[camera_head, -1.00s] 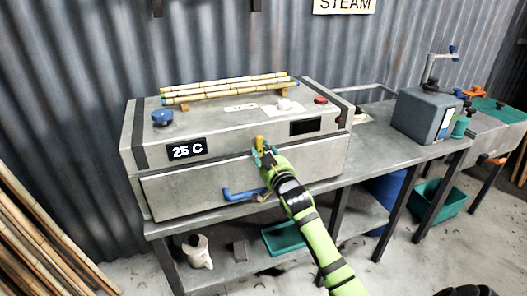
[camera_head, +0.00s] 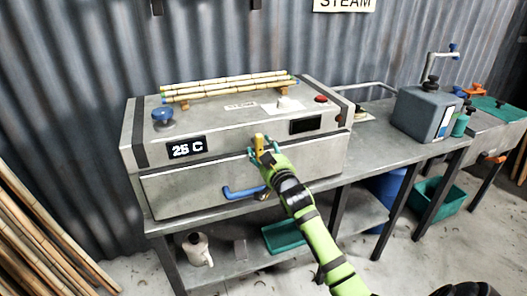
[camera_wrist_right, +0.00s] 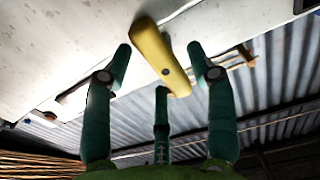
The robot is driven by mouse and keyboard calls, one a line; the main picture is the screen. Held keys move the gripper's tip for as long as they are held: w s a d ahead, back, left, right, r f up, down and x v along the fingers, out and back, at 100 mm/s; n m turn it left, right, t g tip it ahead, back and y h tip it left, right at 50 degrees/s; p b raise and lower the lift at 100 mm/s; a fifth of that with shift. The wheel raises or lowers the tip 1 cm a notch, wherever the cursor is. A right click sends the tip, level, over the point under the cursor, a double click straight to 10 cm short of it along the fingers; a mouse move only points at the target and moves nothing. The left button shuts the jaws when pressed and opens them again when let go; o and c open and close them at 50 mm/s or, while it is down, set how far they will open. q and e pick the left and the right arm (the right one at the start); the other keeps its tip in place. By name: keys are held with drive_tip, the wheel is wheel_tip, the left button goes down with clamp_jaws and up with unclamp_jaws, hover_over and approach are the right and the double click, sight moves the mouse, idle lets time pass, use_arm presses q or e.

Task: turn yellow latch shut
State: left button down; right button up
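The yellow latch (camera_head: 259,141) is on the front of the grey steam box (camera_head: 240,134), near the middle of its upper edge. In the right wrist view the latch (camera_wrist_right: 160,56) is a yellow bar, slightly tilted, with a dark round spot. My right gripper (camera_head: 265,153) is at the latch. Its teal fingers (camera_wrist_right: 160,62) are spread on both sides of the latch, with visible gaps, and a third finger is below its lower end. They do not look closed on it. My left gripper is not in view.
A blue handle (camera_head: 243,193) is on the front panel just below my right gripper. Bamboo poles (camera_head: 228,90) lie on top of the box. A blue knob (camera_head: 163,115) and red button (camera_head: 321,99) are also there. A grey container (camera_head: 424,110) stands to the right.

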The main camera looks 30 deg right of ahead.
drive_tip(key=v, duration=1.2)
drive_tip(key=shift+f, duration=0.15)
